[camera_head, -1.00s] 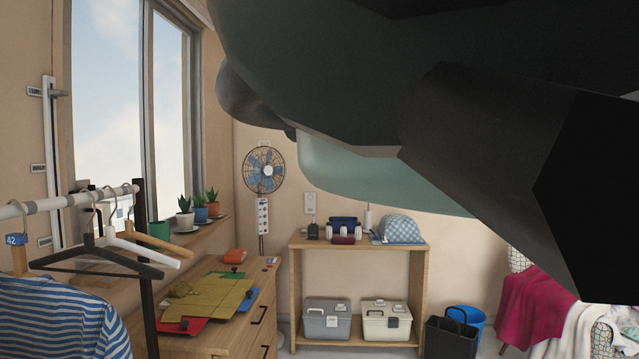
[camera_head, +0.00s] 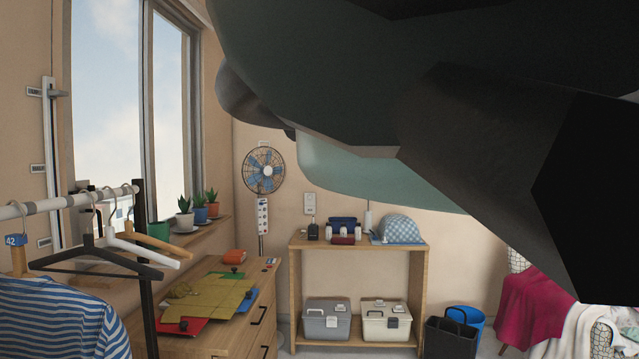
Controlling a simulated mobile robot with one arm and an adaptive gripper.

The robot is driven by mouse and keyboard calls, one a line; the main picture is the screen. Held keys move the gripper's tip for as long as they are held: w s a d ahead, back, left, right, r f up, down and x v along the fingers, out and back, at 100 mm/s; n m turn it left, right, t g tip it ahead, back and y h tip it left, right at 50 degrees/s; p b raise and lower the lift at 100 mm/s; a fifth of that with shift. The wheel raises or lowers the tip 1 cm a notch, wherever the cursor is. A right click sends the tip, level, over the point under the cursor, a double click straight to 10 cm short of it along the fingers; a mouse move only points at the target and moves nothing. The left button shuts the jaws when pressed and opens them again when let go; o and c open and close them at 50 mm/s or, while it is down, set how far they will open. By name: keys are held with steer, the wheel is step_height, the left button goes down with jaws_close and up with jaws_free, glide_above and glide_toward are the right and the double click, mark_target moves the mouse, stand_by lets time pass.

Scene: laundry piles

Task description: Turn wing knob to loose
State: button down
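I cannot pick out a wing knob for certain. A white vertical rail (camera_head: 52,165) is on the wall left of the window, with a small grey handle (camera_head: 59,93) near its top. Several small labels (camera_head: 37,168) sit beside the rail, too small to read. My own arm fills the upper right of the head view, large and close, and hides much of the far wall. My gripper does not show.
A clothes rack (camera_head: 65,201) with hangers and a striped shirt (camera_head: 60,315) stands at the front left.

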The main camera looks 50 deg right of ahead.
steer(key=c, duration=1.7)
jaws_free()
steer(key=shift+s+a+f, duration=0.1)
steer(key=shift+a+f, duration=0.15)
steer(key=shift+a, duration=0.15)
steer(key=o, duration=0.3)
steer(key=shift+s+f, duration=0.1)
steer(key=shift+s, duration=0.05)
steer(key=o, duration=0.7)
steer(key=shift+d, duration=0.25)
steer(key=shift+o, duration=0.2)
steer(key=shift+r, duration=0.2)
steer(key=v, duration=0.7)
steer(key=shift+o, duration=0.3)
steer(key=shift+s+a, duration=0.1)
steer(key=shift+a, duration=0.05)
